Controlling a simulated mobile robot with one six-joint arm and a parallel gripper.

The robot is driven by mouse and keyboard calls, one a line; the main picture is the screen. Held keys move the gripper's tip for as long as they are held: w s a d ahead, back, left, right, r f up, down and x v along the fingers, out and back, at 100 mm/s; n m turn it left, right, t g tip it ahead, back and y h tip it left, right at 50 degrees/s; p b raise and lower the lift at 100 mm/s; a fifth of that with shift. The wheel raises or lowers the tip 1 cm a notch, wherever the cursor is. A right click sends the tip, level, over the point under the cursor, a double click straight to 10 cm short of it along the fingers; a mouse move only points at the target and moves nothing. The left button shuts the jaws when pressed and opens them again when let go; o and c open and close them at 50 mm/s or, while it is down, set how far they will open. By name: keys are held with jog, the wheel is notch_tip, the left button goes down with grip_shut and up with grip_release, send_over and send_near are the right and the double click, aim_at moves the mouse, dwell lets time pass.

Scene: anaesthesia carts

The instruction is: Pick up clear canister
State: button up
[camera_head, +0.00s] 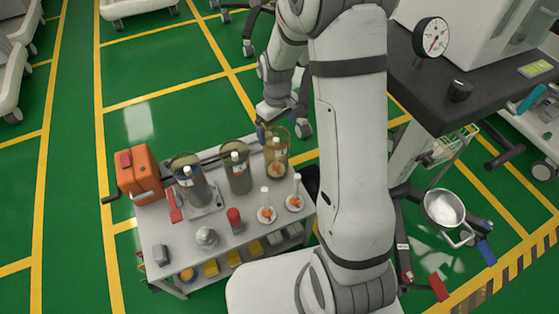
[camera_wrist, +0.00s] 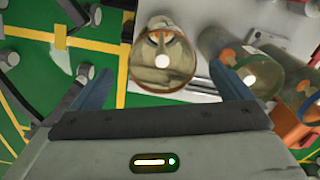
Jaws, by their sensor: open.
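A clear canister with an amber tint (camera_head: 276,157) stands at the back right corner of the grey cart's top, with a white knob and orange marks inside. In the wrist view the same canister (camera_wrist: 158,80) appears between my two blue-grey fingers, seen from above. My gripper (camera_wrist: 152,68) is open, with a finger on either side of the canister in the picture and gaps showing. I cannot tell how far the fingertips are above its rim. Two darker canisters stand to its left in the head view: a middle one (camera_head: 236,175) and a left one (camera_head: 190,185).
The cart top (camera_head: 215,222) also holds an orange box (camera_head: 139,175), a red-capped item (camera_head: 234,219), a silver dome (camera_head: 207,237) and two small white-and-orange items. A dark-topped table (camera_head: 440,90) stands to the right. Green floor is open behind the cart.

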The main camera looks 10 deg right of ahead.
aim_at(276, 138)
jog(key=f+b, duration=0.1)
jog(key=f, duration=0.1)
jog(key=f+b, duration=0.1)
jog(key=f, duration=0.2)
jog(key=f+b, duration=0.1)
jog(key=f, duration=0.2)
jog(key=shift+w+a, duration=0.25)
jog(key=shift+w, duration=0.05)
jog(key=shift+r, duration=0.15)
jog(key=shift+c, duration=0.4)
jog(key=c, duration=1.5)
